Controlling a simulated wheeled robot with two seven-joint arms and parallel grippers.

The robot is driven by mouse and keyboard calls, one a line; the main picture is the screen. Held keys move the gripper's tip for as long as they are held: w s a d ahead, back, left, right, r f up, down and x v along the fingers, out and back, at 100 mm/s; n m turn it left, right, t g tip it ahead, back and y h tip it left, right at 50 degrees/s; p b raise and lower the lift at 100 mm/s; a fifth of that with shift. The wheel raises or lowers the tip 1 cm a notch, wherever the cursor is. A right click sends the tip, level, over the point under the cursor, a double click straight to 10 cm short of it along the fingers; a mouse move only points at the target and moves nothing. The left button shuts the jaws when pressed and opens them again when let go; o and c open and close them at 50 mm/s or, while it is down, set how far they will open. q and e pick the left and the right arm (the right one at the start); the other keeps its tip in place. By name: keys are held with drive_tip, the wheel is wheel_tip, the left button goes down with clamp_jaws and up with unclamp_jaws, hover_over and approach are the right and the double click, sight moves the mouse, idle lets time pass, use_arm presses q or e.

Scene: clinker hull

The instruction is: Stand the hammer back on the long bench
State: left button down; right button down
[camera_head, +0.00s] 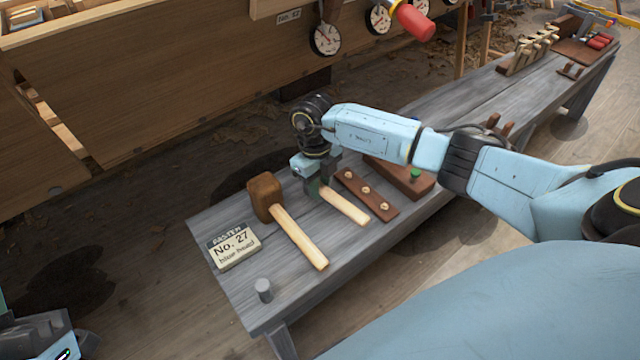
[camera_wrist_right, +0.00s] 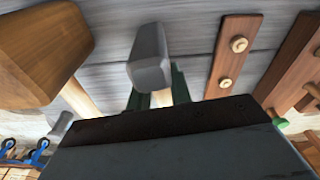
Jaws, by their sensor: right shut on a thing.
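The hammer's pale handle (camera_head: 345,207) shows in the head view, slanting out from under my right gripper (camera_head: 314,187) over the long bench (camera_head: 225,270). The hammer's grey metal head (camera_wrist_right: 150,58) shows in the right wrist view, just beyond the green fingers of my right gripper (camera_wrist_right: 158,97). Those fingers are shut on the handle close below the head. The wrist and gripper hide the head in the head view. The hammer is at or just above the bench top; I cannot tell whether it touches. Part of my left arm's end (camera_head: 40,335) shows bottom left, fingers not visible.
A wooden mallet (camera_head: 264,192) lies left of the hammer, beside a No. 27 sign (camera_head: 233,249) and a grey peg (camera_head: 263,288). A brown pegged strip (camera_head: 365,193) and a block plane-like brown piece (camera_head: 405,178) lie to the right. The plank hull (camera_head: 150,80) stands behind.

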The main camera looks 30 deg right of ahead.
use_arm(q)
drive_tip(key=shift+f+b, duration=0.25)
drive_tip(key=shift+b, duration=0.05)
use_arm(e)
drive_tip(key=shift+f, duration=0.4)
drive_tip(key=c, duration=1.2)
unclamp_jaws()
drive_tip(key=shift+f, duration=0.1)
wheel_tip(320, 180, up, 3)
drive_tip(key=p, duration=0.2)
drive_tip(key=shift+p, duration=0.4)
drive_tip(key=shift+r+p, duration=0.8)
drive_tip(key=shift+r, duration=0.15)
drive_tip(key=shift+r+p, duration=0.65)
drive_tip(key=shift+r, duration=0.1)
drive_tip(key=shift+r+p, duration=0.7)
drive_tip(key=shift+r, duration=0.1)
use_arm(q)
drive_tip(key=a+f+g+y, duration=0.3)
drive_tip(key=f+g+y, duration=0.2)
drive_tip(key=f+g, duration=0.9)
drive_tip(key=shift+w+f+g, duration=0.2)
drive_tip(key=shift+f+g, duration=0.2)
drive_tip(key=shift+f, duration=1.45)
